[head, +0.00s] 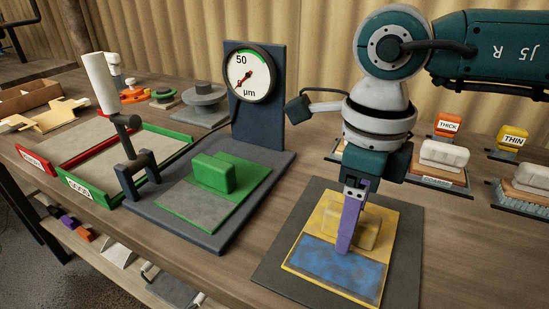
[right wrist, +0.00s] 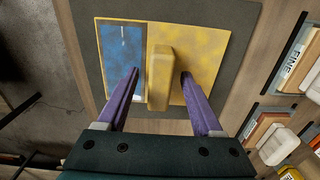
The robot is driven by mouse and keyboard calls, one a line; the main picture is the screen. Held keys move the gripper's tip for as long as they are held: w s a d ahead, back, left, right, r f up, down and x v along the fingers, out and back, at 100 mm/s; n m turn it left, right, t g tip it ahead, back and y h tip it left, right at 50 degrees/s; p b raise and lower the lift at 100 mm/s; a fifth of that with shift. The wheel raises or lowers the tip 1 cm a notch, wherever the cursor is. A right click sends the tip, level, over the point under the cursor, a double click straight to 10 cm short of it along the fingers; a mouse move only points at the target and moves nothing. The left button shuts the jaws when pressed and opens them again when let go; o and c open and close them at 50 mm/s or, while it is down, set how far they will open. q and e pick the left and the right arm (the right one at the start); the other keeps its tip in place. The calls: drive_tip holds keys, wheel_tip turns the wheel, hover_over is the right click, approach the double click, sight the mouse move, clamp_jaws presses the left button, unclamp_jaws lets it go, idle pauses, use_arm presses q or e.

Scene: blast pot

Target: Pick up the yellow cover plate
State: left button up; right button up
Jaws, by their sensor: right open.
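The yellow cover plate (head: 320,224) lies on a dark grey mat (head: 407,228) on the bench. It has a raised yellow grip block and a blue patch at its near end. In the right wrist view the plate (right wrist: 205,60) lies below my right gripper (right wrist: 158,75), with the yellow grip block (right wrist: 159,80) between the two purple fingers. The fingers are open, with a gap on both sides of the block. In the head view my right gripper (head: 345,248) hides part of the block. My left gripper is not in view.
A green plate with a green block (head: 213,172) sits on the dark base of a dial gauge (head: 250,73), left of the mat. Blocks labelled THICK (head: 447,125) and THIN (head: 513,138) stand at the right, near brushes. Red and green trays (head: 120,165) lie at the left.

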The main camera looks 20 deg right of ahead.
drive_tip(key=shift+c, duration=0.4)
clamp_jaws()
idle(0.9)
drive_tip(key=shift+r, duration=0.15)
